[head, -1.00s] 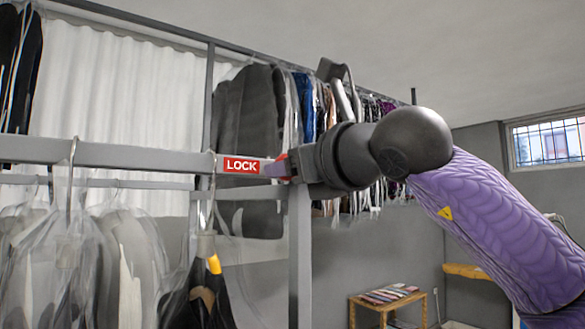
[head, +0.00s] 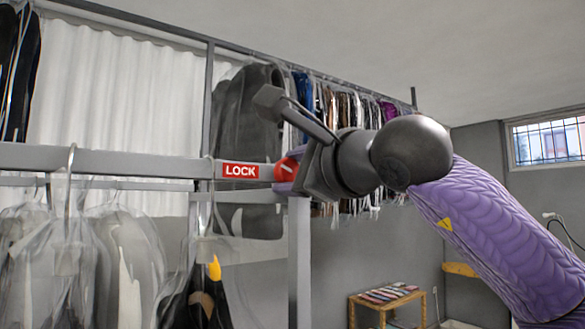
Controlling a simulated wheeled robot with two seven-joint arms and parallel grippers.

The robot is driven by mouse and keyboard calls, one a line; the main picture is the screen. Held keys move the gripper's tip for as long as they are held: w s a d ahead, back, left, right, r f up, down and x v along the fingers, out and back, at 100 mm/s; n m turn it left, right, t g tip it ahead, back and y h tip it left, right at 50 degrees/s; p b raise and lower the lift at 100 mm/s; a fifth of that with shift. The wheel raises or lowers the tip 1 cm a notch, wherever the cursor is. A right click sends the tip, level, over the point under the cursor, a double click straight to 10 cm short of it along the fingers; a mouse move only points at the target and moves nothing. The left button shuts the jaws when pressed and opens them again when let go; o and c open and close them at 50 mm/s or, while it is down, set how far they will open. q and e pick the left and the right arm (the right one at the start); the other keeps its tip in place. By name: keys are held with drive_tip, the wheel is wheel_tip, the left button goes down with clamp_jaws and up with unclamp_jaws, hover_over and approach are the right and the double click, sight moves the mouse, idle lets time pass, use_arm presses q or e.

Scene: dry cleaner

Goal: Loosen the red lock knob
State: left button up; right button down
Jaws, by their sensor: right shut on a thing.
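The red lock knob (head: 285,170) sits on the grey rail (head: 120,160), just right of a red label (head: 241,171) that reads LOCK. My right gripper (head: 288,172) is shut on the knob, coming at it from the right. A purple finger edge shows below the knob, and the gripper body and wrist hide its right side. Part of the knob's face with a pale mark is visible. My left gripper is not in view.
Clothes in clear covers (head: 110,260) hang from the rail at the left and middle. More garments (head: 350,110) hang on a rail behind. A low wooden table (head: 388,297) with folded cloths stands at the lower right.

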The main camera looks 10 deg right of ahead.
drive_tip(key=shift+n+p, duration=0.45)
drive_tip(key=shift+n, duration=1.85)
drive_tip(key=shift+c, duration=0.7)
unclamp_jaws()
drive_tip(key=shift+s+d+f+b, duration=0.1)
drive_tip(key=shift+s+d+b, duration=0.05)
drive_tip(key=shift+s+b, duration=0.2)
drive_tip(key=b+v, duration=0.3)
drive_tip(key=v, duration=0.6)
